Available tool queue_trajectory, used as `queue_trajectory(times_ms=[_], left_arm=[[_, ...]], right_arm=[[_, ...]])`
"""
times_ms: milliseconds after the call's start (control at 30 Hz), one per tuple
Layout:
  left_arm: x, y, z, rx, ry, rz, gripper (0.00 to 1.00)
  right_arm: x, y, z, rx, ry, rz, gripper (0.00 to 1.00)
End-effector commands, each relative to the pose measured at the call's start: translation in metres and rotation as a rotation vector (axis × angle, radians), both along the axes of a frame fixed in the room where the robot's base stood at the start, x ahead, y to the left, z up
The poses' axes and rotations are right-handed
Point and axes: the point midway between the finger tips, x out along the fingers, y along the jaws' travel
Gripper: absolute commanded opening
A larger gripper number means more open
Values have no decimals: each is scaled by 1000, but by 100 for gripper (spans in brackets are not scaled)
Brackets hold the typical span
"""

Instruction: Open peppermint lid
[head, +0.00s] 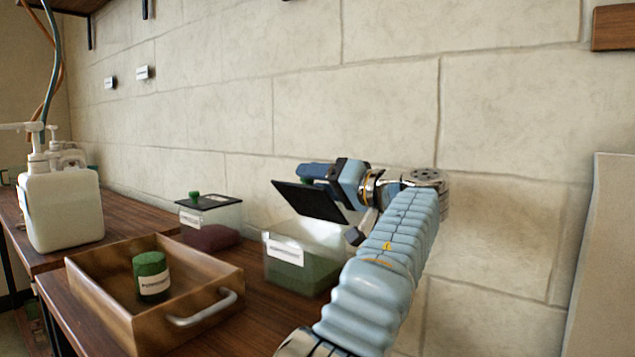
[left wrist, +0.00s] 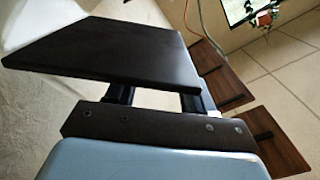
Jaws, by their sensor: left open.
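A clear box (head: 295,263) with green contents and a white label stands on the wooden table; I cannot read the label. Its black lid (head: 307,200) is raised and steeply tilted above the open top. A bit of green knob shows behind the lid's upper edge. My left gripper (head: 318,172) is open at the back of the raised lid, its fingertips partly hidden. In the left wrist view the lid (left wrist: 110,58) lies across in front of the fingers and hides their tips. I cannot tell whether they touch it. My right gripper is not in view.
A second clear box (head: 210,225) with dark red contents has its black lid on. A wooden tray (head: 100,295) with a metal handle holds a green-capped jar (head: 151,276). A white pump bottle (head: 62,208) stands at the left. A stone wall (head: 350,110) runs close behind.

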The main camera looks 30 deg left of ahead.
Motion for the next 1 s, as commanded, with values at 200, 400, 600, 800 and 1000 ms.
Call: queue_trajectory(times_ms=[200,400,600,800,1000], left_arm=[[0,0,0,0,0,0,50],[0,0,0,0,1,0,20],[0,0,0,0,1,0,0],[1,0,2,1,11,0,0],[16,-2,17,13,161,1,0]], right_arm=[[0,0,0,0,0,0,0],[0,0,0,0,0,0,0],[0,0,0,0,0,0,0],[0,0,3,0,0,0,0],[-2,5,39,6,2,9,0]])
